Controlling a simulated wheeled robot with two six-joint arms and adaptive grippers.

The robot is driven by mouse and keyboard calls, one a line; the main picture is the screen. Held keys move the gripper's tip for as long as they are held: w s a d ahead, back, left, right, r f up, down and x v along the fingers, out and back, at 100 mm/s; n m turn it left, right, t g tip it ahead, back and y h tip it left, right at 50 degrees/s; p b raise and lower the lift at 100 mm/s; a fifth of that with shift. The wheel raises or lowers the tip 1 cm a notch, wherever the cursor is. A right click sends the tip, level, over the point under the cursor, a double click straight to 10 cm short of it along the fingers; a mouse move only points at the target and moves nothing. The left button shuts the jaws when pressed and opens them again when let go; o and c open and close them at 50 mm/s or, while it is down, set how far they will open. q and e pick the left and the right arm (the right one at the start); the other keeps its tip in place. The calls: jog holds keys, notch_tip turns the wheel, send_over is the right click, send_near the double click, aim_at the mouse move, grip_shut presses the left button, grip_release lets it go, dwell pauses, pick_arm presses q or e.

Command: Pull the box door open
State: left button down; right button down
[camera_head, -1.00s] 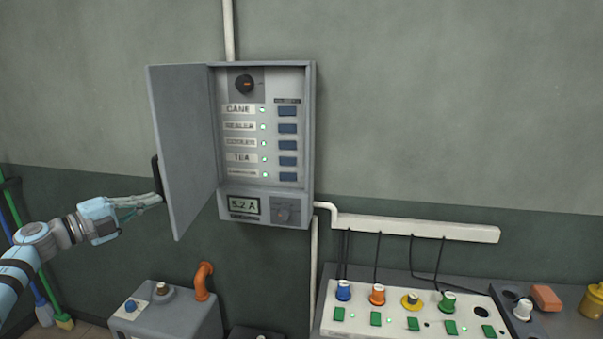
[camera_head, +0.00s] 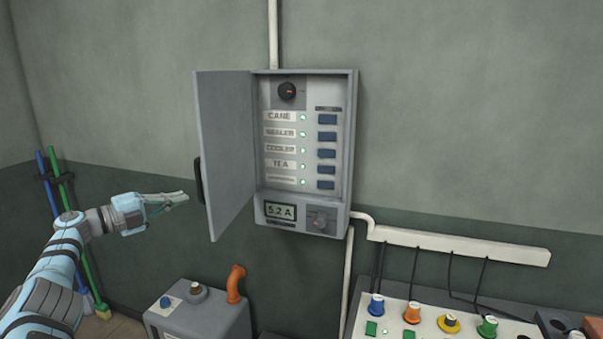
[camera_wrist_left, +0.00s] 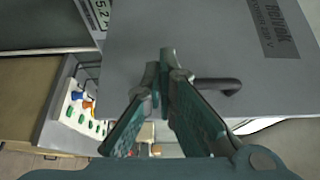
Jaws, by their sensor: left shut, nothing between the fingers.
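The grey wall box (camera_head: 350,150) has its door (camera_head: 228,150) swung wide open to the left. Inside are labelled rows with green lights and blue switches. The black door handle (camera_head: 198,180) sits on the door's outer left edge. It also shows in the left wrist view (camera_wrist_left: 225,84), where the door's grey face (camera_wrist_left: 200,30) fills the upper part. My left gripper (camera_head: 186,197) is shut and empty, just left of and below the handle, apart from it. In the left wrist view, its fingertips (camera_wrist_left: 167,62) are together beside the handle. My right gripper is not in view.
A grey machine with an orange pipe (camera_head: 235,283) stands below the box. A control panel with coloured knobs (camera_head: 411,313) is at the lower right. A white cable duct (camera_head: 460,246) runs along the wall. Blue and green broom handles (camera_head: 65,190) lean at the left.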

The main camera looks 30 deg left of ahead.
pick_arm(q)
notch_tip(320, 180, up, 10)
dwell(0.5)
